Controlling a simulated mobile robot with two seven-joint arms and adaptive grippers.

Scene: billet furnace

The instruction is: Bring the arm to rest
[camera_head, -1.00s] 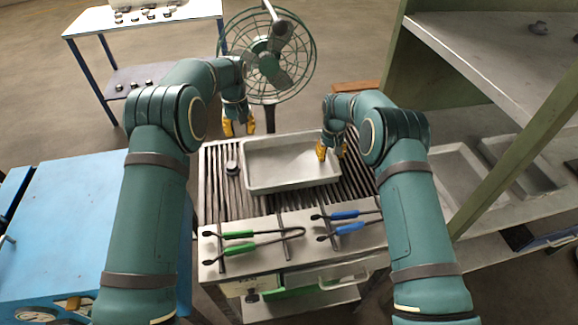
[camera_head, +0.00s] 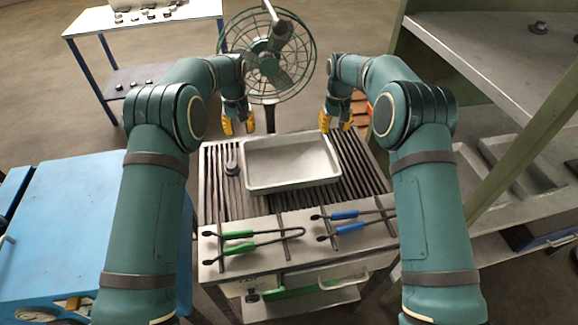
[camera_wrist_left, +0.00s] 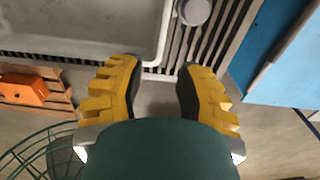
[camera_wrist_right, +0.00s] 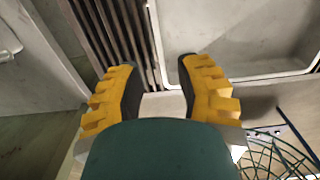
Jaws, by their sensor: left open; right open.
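My left gripper (camera_head: 237,126) hangs over the back edge of the slatted table, left of the grey tray. In the left wrist view its yellow fingers (camera_wrist_left: 160,88) are apart with nothing between them. My right gripper (camera_head: 336,124) hangs at the tray's back right. In the right wrist view its yellow fingers (camera_wrist_right: 157,82) are apart and empty. Both arms are raised and bent in nearly mirrored poses. The grey tray (camera_head: 290,185) lies on the slats (camera_head: 222,190) and looks empty.
Green-handled tongs (camera_head: 253,244) and blue-handled tongs (camera_head: 348,228) lie at the table's front. A small grey piece (camera_head: 232,169) sits left of the tray. A caged fan (camera_head: 268,60) stands behind. A blue cabinet (camera_head: 85,215) is left; a green-framed shelf (camera_head: 480,50) is right.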

